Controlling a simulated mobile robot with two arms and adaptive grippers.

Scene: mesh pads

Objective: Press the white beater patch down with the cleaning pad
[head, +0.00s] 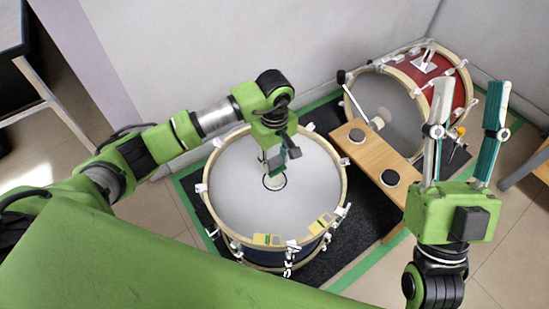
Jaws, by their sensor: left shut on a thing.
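A large drum stands upright with its pale grey head (235,200) facing up. My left gripper (276,168) points down over the middle of this head and is shut on a small pale thing (275,182), probably the cleaning pad. A dark ring shows around its lower end on the drum head. The white beater patch cannot be told apart there; the gripper and the held thing cover that spot. Whether the held thing presses on the head cannot be told. My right gripper (470,92) is raised at the right, fingers wide apart, open and empty.
A wooden bench (372,168) with two black round pads (390,178) stands right of the drum. A red drum (440,65) lies behind it, with a pale-headed beater (378,122) in front. Yellow cards (267,239) lie at the near rim. A black mat (345,240) lies underneath.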

